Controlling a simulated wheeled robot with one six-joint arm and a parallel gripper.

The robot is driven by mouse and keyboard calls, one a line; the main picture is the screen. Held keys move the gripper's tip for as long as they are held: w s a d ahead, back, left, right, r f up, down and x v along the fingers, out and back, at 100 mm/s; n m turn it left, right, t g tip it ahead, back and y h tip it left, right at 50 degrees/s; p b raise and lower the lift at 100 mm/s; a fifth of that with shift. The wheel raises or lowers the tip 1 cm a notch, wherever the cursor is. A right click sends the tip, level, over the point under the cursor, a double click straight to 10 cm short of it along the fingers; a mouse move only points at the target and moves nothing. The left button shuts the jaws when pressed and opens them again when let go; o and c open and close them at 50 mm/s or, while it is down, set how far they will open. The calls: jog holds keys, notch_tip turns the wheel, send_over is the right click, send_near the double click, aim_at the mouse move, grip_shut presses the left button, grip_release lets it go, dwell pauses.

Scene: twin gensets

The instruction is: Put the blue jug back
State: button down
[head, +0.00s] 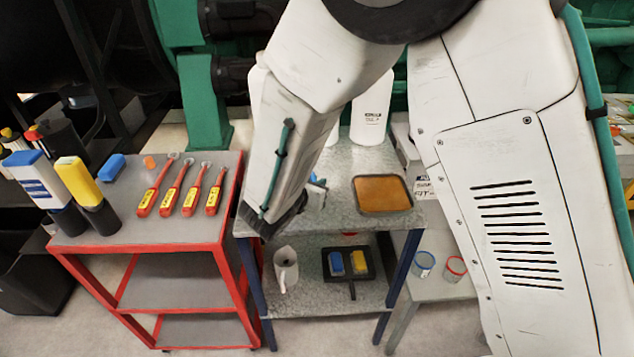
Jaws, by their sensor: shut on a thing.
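My arm comes down over the middle of the grey metal bench (345,222), and its lower link hides my gripper. A small blue and white piece (318,183) shows just past the right edge of the link; I cannot tell whether it is the blue jug. A pale jug with a spout (285,268) shows below the arm at the bench's lower shelf. On the low side table at the right are a blue-rimmed round item (424,262) and a red-rimmed one (455,267); I cannot tell whether they are cups or marked rings.
White bottles (371,112) and a brown-filled tray (382,194) stand on the bench. A black tray (372,265) lies on its lower shelf.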

jog(key=shift+f, duration=0.35)
jog(key=c, duration=1.4)
grip_release()
jog(key=shift+c, duration=0.2)
jog(key=shift+r, duration=0.2)
jog(key=v, duration=1.2)
jog(key=shift+s+d, duration=0.1)
jog(key=shift+d, duration=0.05)
